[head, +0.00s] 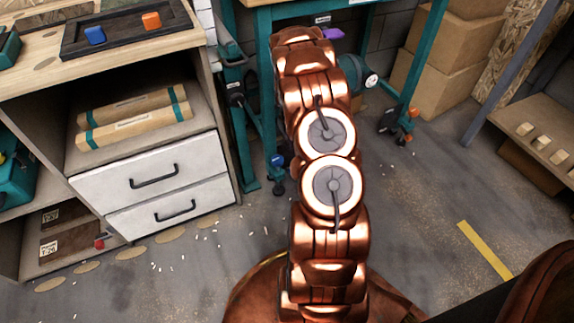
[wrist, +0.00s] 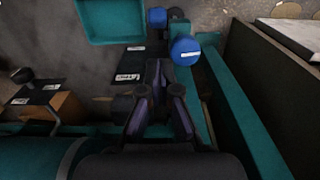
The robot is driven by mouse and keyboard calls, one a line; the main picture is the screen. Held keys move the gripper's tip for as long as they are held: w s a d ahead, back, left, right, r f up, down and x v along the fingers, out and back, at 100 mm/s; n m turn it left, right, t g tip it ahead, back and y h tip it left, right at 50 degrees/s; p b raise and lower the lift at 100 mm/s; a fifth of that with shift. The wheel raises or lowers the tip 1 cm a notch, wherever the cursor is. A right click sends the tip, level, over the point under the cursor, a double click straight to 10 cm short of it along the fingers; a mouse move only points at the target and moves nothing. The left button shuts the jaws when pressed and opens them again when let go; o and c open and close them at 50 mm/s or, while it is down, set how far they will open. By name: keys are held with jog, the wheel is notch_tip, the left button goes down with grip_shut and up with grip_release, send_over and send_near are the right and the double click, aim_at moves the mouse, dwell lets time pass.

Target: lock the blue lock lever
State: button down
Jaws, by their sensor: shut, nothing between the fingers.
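A small blue lever (head: 277,160) shows low on a leg of the teal bench, by a dark caster, just left of my arm in the head view. In the wrist view a round blue part (wrist: 186,51) with a white label lies just ahead and right of my fingertips. A smaller blue part (wrist: 157,17) is farther up. I cannot tell which of these is the lever. My gripper (wrist: 158,68) has dark purple fingers, shut and empty, seemingly apart from the blue parts. In the head view my copper arm hides most of the gripper.
The teal bench frame (head: 428,55) stands around the far end of my arm. An orange lever (head: 413,112) sits at its right caster. A white drawer cabinet (head: 150,170) stands left. Cardboard boxes (head: 455,45) are behind. Open floor (head: 420,200) lies right.

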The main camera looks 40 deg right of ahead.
jog(key=shift+d+f, duration=0.15)
jog(key=shift+f, duration=0.25)
jog(key=shift+f, duration=0.1)
notch_tip(320, 180, down, 10)
jog(key=b, duration=0.3)
